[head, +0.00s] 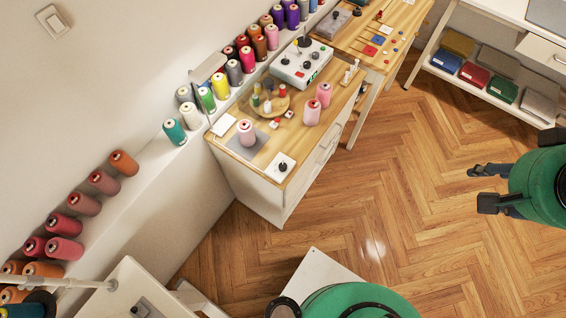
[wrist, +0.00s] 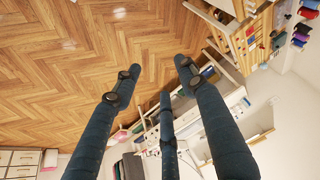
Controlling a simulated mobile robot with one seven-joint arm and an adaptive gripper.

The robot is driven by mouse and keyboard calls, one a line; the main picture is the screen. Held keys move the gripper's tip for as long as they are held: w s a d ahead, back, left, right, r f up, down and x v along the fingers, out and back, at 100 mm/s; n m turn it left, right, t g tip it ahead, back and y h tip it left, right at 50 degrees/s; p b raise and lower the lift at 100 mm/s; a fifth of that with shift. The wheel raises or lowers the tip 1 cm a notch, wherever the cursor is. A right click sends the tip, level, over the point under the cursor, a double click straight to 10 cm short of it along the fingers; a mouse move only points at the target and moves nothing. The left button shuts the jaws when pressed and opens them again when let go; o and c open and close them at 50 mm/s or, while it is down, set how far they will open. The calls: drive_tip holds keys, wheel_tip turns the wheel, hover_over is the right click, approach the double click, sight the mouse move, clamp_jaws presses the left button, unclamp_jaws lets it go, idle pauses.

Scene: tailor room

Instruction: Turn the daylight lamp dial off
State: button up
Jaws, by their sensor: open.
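A small white plate with a black knob (head: 282,167) lies at the near corner of the wooden-topped cabinet (head: 235,160). A white control box (head: 301,65) with several black knobs and a green part stands farther back on the same top. I cannot tell which knob is the daylight lamp dial; no label is readable. My gripper (head: 481,187) is at the right of the head view, over the floor, well apart from the cabinet. In the wrist view my gripper (wrist: 157,78) has its dark fingers spread, with nothing between them.
Pink spools (head: 312,112) and a round wooden tray (head: 264,103) stand between the plate and the control box. A ledge of thread spools (head: 220,86) runs behind. A white shelf (head: 500,98) with coloured boxes stands at the upper right. The herringbone floor (head: 400,190) between is clear.

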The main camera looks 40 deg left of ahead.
drive_tip(key=w+a+f+m+g, duration=0.1)
drive_tip(key=w+a+f, duration=0.15)
drive_tip(key=a, duration=0.35)
drive_tip(key=w+a+f+g, duration=0.1)
drive_tip(key=w+a+f, duration=0.1)
drive_tip(key=w+a, duration=0.25)
drive_tip(key=m+g+p, duration=0.2)
drive_tip(key=m+g, duration=0.1)
hover_over(283, 166)
wheel_tip(283, 166, down, 25)
wheel_tip(283, 166, down, 14)
drive_tip(key=shift+r+b, duration=0.15)
drive_tip(key=shift+b, duration=1)
drive_tip(key=shift+c, duration=0.3)
